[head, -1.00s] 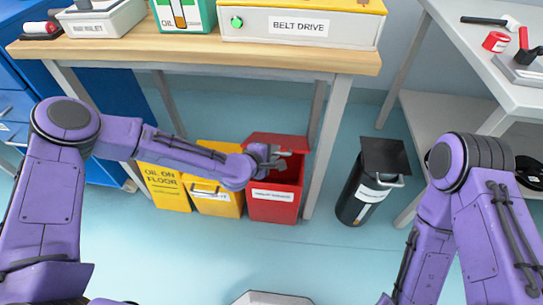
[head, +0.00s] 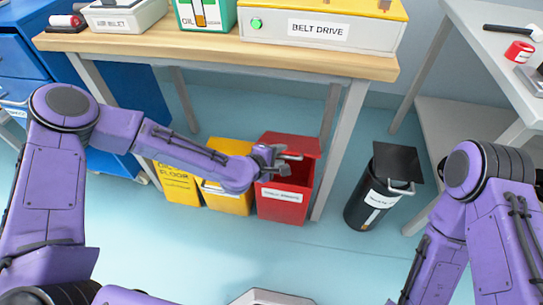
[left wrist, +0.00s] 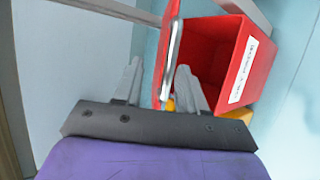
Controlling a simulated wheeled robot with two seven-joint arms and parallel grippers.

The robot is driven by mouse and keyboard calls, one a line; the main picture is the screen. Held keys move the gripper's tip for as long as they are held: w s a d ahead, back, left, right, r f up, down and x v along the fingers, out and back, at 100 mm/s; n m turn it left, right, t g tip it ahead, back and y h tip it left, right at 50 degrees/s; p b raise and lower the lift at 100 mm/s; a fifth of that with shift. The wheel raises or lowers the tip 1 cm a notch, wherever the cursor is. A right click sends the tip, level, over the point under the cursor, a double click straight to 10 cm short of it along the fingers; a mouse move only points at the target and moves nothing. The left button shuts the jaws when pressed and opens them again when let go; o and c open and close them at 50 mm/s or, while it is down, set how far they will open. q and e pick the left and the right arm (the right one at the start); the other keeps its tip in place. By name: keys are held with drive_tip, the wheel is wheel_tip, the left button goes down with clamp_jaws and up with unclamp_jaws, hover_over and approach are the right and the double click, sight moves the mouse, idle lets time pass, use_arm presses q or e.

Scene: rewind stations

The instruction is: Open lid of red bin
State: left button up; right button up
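The red bin (head: 283,208) stands under the wooden workbench, and its red lid (head: 296,144) is raised, tilted up at the back. The bin's dark inside shows in the head view. In the left wrist view the open red bin (left wrist: 258,62) lies on its side in the picture, with the lid (left wrist: 168,25) edge-on and its silver handle (left wrist: 173,62) in front. My left gripper (head: 284,160) is at the bin's opening, near the lid. Its two fingers (left wrist: 158,85) are apart; the handle's end shows between them, and I cannot tell whether they touch it. My right gripper is out of view.
A bench leg (head: 340,150) is close on the right. A black bin (head: 371,204) stands further right. The blue floor in front is clear.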

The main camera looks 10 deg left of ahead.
use_arm(q)
drive_tip(key=v, duration=0.6)
drive_tip(key=shift+s+r+p, duration=0.2)
drive_tip(key=shift+s+p, duration=0.05)
drive_tip(key=shift+p, duration=0.2)
drive_tip(key=shift+a, duration=0.15)
